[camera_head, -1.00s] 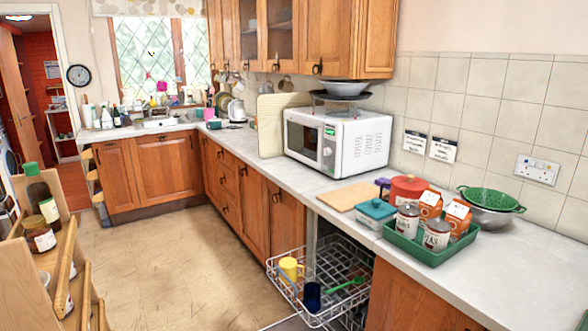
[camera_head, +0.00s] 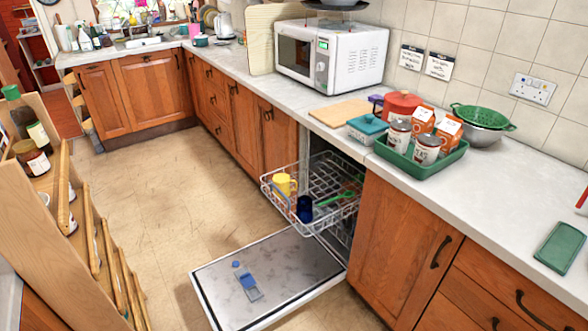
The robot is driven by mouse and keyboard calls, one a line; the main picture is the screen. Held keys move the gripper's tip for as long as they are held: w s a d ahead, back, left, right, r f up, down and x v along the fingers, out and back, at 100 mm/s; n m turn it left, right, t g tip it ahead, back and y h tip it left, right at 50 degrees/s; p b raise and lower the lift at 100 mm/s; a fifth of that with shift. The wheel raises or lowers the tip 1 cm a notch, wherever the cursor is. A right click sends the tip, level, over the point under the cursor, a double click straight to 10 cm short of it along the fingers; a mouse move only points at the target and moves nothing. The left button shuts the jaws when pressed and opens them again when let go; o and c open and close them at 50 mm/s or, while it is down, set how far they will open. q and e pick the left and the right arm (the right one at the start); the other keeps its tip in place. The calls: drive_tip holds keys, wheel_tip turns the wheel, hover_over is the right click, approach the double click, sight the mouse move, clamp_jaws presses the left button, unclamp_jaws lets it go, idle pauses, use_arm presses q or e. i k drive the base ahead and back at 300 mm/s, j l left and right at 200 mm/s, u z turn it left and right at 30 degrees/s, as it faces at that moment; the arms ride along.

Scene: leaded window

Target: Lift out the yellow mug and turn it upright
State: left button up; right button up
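The yellow mug (camera_head: 283,184) sits at the left side of the pulled-out upper dishwasher rack (camera_head: 328,212). Its handle points right; it is too small to tell which way its mouth faces. A dark blue cup (camera_head: 304,208) stands just in front of it in the rack, and a green utensil (camera_head: 335,198) lies to the right. Rack wires cross in front of the mug's lower part. Neither of my grippers shows in the head view.
The dishwasher door (camera_head: 275,277) lies folded down below the rack. The counter above holds a green tray (camera_head: 424,163) with canisters and cartons, a cutting board (camera_head: 340,112) and a microwave (camera_head: 334,56). A wooden shelf rack (camera_head: 68,240) stands left. Floor (camera_head: 170,190) between is clear.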

sight(282, 180)
drive_tip(key=i+j+z, duration=0.2)
drive_tip(key=i+z, duration=0.25)
drive_tip(key=i+j+z, duration=0.45)
